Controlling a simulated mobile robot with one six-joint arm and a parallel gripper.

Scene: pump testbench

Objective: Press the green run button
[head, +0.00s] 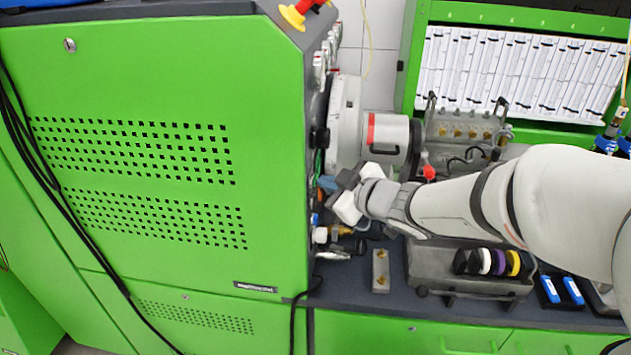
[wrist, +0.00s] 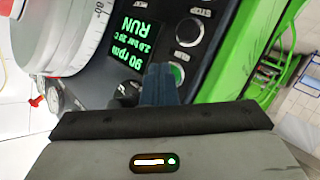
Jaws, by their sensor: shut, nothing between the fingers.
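The green run button (wrist: 178,73) shows in the wrist view on the dark control panel, directly beside the tips of my gripper (wrist: 158,68). The dark fingers are shut together with nothing between them and partly cover the button's left side. I cannot tell whether the tips touch it. The small display (wrist: 137,40) left of the fingers shows green text reading RUN and 90 rpm. In the head view, my gripper (head: 327,184) reaches against the right-hand side of the green cabinet (head: 270,100); the button is hidden there.
A dark round knob (wrist: 189,31) sits above the button. A large pale dial (wrist: 62,35) stands at the left. In the head view, a grey-white pump housing (head: 387,135) is just behind my gripper, and a grey tray (head: 470,280) with coloured discs lies below my arm.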

